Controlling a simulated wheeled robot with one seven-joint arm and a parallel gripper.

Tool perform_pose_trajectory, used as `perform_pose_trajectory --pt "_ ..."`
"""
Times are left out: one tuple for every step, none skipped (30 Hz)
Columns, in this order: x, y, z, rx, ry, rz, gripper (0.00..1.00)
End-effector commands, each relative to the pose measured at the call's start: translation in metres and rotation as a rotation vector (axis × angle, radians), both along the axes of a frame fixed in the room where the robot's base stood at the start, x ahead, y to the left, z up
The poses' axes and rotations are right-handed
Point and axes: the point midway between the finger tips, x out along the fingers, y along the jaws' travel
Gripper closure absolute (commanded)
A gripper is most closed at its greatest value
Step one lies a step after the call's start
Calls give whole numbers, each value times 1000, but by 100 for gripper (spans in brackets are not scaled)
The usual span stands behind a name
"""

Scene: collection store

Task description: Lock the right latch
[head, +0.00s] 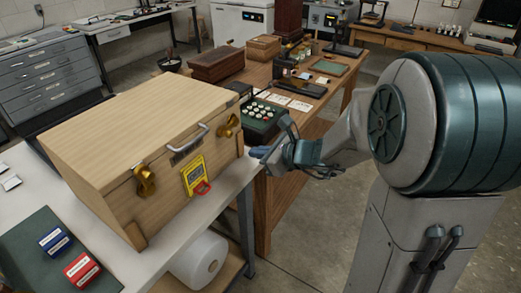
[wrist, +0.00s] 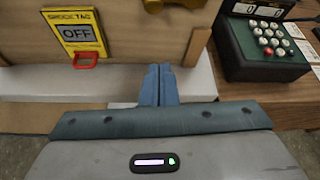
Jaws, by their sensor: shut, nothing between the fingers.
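A pale wooden case (head: 130,120) sits closed on a white table, its front facing me. The right latch (head: 229,126) is a brass piece near the front's right end; it looks tilted. Only its lower edge shows at the top of the wrist view (wrist: 176,3). The left latch (head: 145,181), also brass, hangs near the left end. I cannot tell whether either is locked. My gripper (head: 259,152) is shut and empty, just right of the case's front corner in the head view. In the wrist view its blue fingers (wrist: 158,82) are together below the right latch, apart from it.
A keypad device (wrist: 262,50) stands on the wooden bench to the right. Blue and red boxes (head: 81,269) lie on a green mat at front left.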

Motion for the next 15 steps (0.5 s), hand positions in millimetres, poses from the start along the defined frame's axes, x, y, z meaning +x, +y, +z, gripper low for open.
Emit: perform_pose_trajectory --pt "6 8 -7 -1 5 4 100" --pt "10 13 -9 -1 5 4 100" --pt "15 18 -12 0 4 4 100" --pt "19 23 -15 -1 3 4 100" --pt "23 27 -18 0 4 4 100" --pt "28 32 -21 -1 3 3 100" --pt "31 36 -23 -2 4 3 100" --pt "35 39 -25 -1 3 3 100" --pt "39 44 -29 0 4 3 100" --pt "39 45 -19 -1 -2 2 100" --pt "38 45 -10 -2 -4 1 100" --pt "38 46 -4 -2 -4 1 100" --pt "37 46 0 -2 -4 0 100" --pt "37 47 2 -2 -2 -1 100" --pt "37 47 6 -1 -2 -1 100"
